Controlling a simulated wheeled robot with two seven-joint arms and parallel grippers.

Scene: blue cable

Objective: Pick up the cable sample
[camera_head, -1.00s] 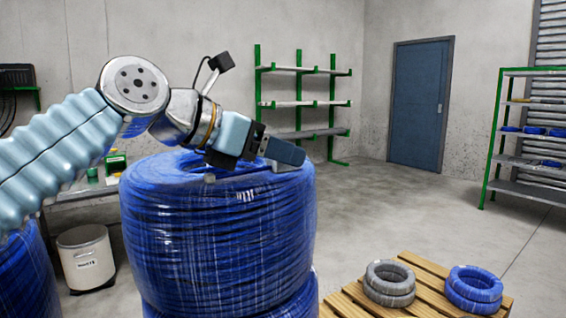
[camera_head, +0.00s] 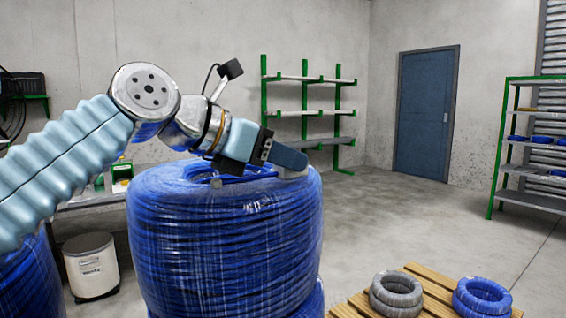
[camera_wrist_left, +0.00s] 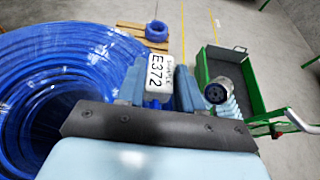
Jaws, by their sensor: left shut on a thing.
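The cable sample shows as a white tag (camera_wrist_left: 159,72) marked E372 with some blue at its lower end, in the left wrist view. It sits between the fingers of my left gripper (camera_wrist_left: 160,88), which is shut on it. In the head view my left gripper (camera_head: 291,159) is over the right part of the top of the large blue cable coil (camera_head: 225,240). Most of the sample is hidden there by the fingers. The coil's hollow shows at the left of the wrist view. My right gripper is not in view.
A wooden pallet (camera_head: 437,292) at the lower right bears grey rings (camera_head: 397,293) and blue rings (camera_head: 482,297). A white bin (camera_head: 91,266) stands left of the coil. A green-framed shelf (camera_head: 520,165) is at the right. The floor between is open.

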